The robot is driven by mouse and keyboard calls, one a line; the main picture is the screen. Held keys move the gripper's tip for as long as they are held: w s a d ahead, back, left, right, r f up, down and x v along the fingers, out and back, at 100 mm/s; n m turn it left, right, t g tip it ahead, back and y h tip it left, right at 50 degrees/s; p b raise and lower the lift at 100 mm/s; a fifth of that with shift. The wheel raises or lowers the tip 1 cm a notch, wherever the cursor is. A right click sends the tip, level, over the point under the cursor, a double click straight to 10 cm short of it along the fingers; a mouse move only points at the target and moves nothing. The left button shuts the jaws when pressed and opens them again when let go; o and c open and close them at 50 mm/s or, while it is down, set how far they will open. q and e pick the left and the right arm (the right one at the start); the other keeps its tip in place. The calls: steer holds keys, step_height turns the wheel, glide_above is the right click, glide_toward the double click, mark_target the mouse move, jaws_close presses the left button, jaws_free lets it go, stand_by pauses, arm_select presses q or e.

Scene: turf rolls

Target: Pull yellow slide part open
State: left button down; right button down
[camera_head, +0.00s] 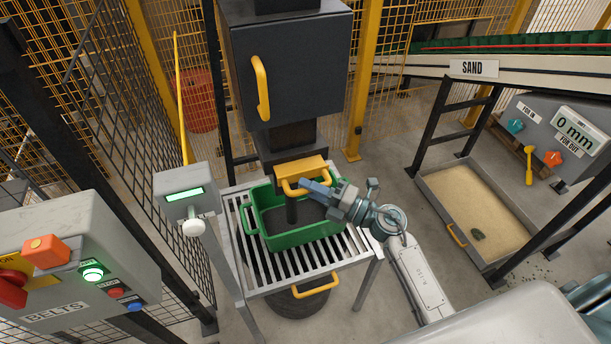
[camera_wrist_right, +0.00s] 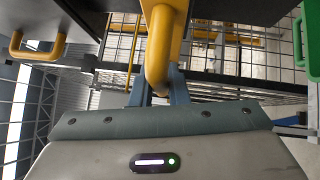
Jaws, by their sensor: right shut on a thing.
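The yellow slide part (camera_head: 300,169) sits under the dark hopper (camera_head: 285,65), above a green crate. It has a yellow loop handle on its front. My right gripper (camera_head: 306,185) reaches in from the right and is shut on this handle. In the right wrist view the yellow handle (camera_wrist_right: 158,60) runs down between the blue fingers of my right gripper (camera_wrist_right: 158,88). The fingers partly hide the handle in the head view. My left gripper is not in view.
The green crate (camera_head: 262,243) stands on a slatted metal stand (camera_head: 265,287) with a yellow handle. A display post (camera_head: 186,192) stands left of it. A belt control box (camera_head: 80,250) is at lower left. A sand tray (camera_head: 470,250) lies on the floor at right.

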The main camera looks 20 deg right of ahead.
steer(key=shift+s, duration=0.6)
steer(key=c, duration=1.4)
jaws_free()
steer(key=shift+d, duration=0.1)
steer(key=b+v, duration=0.5)
steer(key=v, duration=0.5)
steer(key=shift+s+d, duration=0.25)
steer(key=shift+s, duration=0.05)
